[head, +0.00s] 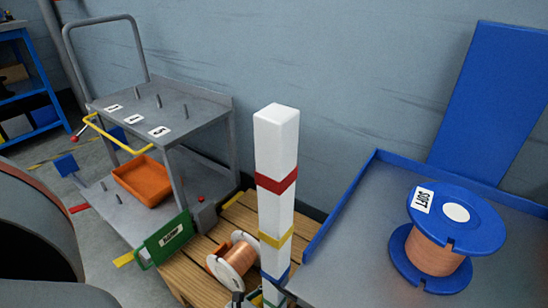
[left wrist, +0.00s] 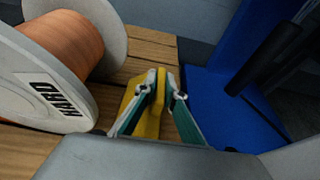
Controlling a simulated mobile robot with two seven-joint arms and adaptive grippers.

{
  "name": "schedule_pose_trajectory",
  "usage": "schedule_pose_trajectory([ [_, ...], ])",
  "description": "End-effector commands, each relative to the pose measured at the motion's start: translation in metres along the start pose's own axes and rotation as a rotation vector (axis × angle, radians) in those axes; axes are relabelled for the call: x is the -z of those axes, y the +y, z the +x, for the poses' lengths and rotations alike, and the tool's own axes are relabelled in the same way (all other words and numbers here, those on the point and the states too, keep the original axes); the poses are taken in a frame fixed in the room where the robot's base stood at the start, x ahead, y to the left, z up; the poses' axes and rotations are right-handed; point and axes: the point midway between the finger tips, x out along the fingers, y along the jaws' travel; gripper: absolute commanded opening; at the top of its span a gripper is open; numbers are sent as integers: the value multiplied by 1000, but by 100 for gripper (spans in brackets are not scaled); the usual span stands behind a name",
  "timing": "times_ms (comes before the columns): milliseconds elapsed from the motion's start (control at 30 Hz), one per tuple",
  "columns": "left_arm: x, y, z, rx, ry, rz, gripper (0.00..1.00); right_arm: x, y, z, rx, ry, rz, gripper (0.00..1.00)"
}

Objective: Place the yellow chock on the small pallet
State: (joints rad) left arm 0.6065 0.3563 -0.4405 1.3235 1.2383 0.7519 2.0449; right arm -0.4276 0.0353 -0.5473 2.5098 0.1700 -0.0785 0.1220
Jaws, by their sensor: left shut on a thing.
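The yellow chock (left wrist: 150,124) is between the fingers of my left gripper (left wrist: 163,92) in the left wrist view. The gripper is shut on it. Behind and below it are the wooden slats of the small pallet (left wrist: 150,50). I cannot tell whether the chock touches the slats. In the head view the pallet (head: 188,278) stands on the floor behind the white post. The chock cannot be made out in the head view. My right gripper is not in view.
A copper-wire spool (head: 234,262) sits on the pallet; its HARD label shows in the left wrist view. A banded white post (head: 276,150) stands in front. A blue SOFT spool (head: 440,245) rests on the grey table (head: 345,235). A cart (head: 190,105) stands at left.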

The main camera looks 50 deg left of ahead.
Motion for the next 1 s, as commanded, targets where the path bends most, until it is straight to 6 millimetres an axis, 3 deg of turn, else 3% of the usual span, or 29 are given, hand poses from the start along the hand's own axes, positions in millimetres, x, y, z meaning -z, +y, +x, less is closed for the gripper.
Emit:
schedule_pose_trajectory([
  [233,-1,0,2,0,-5,0,0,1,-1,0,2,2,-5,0],
  [300,0,0,2,0,-3,-1,22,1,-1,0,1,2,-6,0],
  [333,0,0,1,0,-3,-1,26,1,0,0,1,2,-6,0],
  [733,-2,0,0,0,-3,-1,26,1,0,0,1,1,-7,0],
  [1000,-6,-1,-38,1,-5,-2,26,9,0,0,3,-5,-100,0],
])
